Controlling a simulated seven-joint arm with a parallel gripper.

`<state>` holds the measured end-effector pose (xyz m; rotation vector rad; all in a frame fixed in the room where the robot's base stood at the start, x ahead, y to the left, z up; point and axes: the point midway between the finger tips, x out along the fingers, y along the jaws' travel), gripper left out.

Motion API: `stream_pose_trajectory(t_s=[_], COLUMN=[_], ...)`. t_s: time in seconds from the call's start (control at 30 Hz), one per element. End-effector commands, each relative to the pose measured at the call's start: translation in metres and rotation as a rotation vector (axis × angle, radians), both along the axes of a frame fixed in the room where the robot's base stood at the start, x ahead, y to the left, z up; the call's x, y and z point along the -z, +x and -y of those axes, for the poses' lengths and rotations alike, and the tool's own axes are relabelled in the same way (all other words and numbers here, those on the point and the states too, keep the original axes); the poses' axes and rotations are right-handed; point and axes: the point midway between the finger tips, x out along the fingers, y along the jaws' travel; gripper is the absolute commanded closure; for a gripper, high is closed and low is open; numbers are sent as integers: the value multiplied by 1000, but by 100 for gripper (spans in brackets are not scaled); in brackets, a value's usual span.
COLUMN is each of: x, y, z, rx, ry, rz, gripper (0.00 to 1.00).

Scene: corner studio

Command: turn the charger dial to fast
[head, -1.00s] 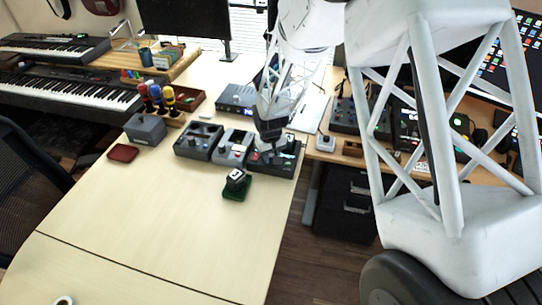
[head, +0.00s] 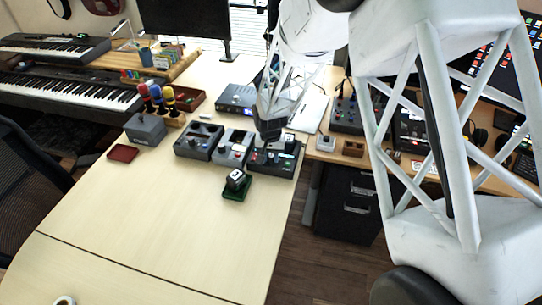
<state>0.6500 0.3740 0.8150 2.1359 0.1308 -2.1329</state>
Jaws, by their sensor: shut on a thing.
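The device I take for the charger (head: 275,165) is the rightmost of three dark boxes in a row on the pale desk. It has small lit spots on top and a small block with a white face at its back right. My gripper (head: 268,138) points down at the back left of this box, with its fingers close together. It is shut on what seems to be the dial. The fingers hide the dial, and its setting cannot be read from here.
Two similar boxes, a left one (head: 199,142) and a middle one (head: 234,148), stand close by. A grey box (head: 145,130) and red coaster (head: 123,153) lie left. The front desk is mostly clear.

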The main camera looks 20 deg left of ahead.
Motion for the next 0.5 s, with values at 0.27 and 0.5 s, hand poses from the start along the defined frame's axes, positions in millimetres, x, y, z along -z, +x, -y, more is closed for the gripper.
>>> stream_pose_trajectory(t_s=[0.27, 0.5], x=[-1, 0], y=[0, 0], z=[0, 0], rx=[-1, -1], ry=[0, 0], rz=[1, 1], gripper=[63, 45])
